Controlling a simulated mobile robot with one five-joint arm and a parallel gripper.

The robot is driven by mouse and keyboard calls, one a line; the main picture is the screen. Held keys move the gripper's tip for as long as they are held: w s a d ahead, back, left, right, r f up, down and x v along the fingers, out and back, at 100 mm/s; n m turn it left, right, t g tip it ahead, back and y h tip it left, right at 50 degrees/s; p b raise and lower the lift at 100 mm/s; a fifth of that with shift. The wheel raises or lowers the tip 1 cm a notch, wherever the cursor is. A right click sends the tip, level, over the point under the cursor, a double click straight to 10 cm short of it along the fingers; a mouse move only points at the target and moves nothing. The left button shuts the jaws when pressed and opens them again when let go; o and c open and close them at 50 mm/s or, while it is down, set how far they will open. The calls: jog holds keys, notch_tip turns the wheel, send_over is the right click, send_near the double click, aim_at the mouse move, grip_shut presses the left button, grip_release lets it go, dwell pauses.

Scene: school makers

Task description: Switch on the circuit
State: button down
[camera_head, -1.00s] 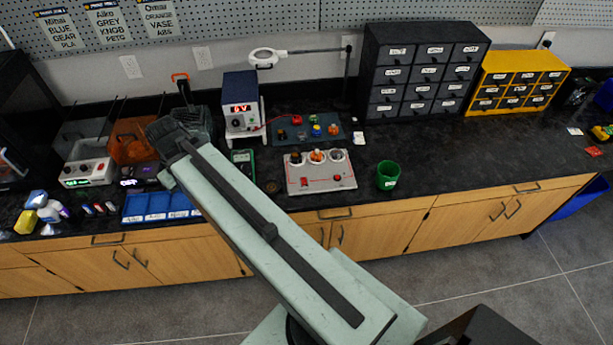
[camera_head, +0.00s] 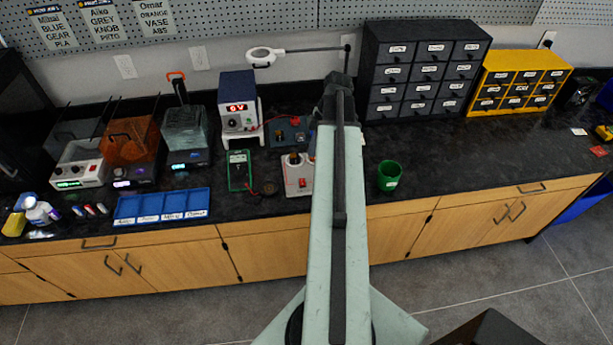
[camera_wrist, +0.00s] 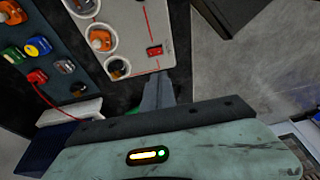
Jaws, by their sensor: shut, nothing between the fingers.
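The pale circuit panel (camera_head: 292,190) lies on the black counter, its right part hidden behind my arm in the head view. It has a red rocker switch (camera_head: 302,183) and round sockets holding parts. In the wrist view the panel (camera_wrist: 130,62) is at top centre, with the red switch (camera_wrist: 154,51) near its lower right edge. My gripper (camera_wrist: 160,88) is shut and empty, with its tips just below the switch in that picture; I cannot tell the height gap. In the head view the fingertips are hidden by my arm.
A power supply (camera_head: 240,105) with a lit red display stands behind, with a red lead to a dark component tray (camera_head: 281,134). A green multimeter (camera_head: 239,170) lies left of the panel and a green cup (camera_head: 389,176) right.

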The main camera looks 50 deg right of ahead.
aim_at(303, 184)
jog(key=b+x, duration=0.8)
jog(key=x, duration=0.1)
jog(key=b+x, duration=0.4)
jog(key=b, duration=0.1)
jog(key=shift+s+d+f, duration=0.35)
jog(key=shift+f, duration=0.1)
jog(key=shift+s+f+b, duration=0.1)
jog(key=shift+f+b, duration=0.15)
jog(key=shift+b, duration=0.1)
jog(key=shift+r, duration=0.1)
jog(key=shift+s+a+f, duration=0.15)
jog(key=shift+a+f, duration=0.05)
jog(key=shift+f, duration=0.1)
jog(key=shift+d+r, duration=0.1)
jog(key=shift+r, duration=0.05)
jog(key=shift+d, duration=0.1)
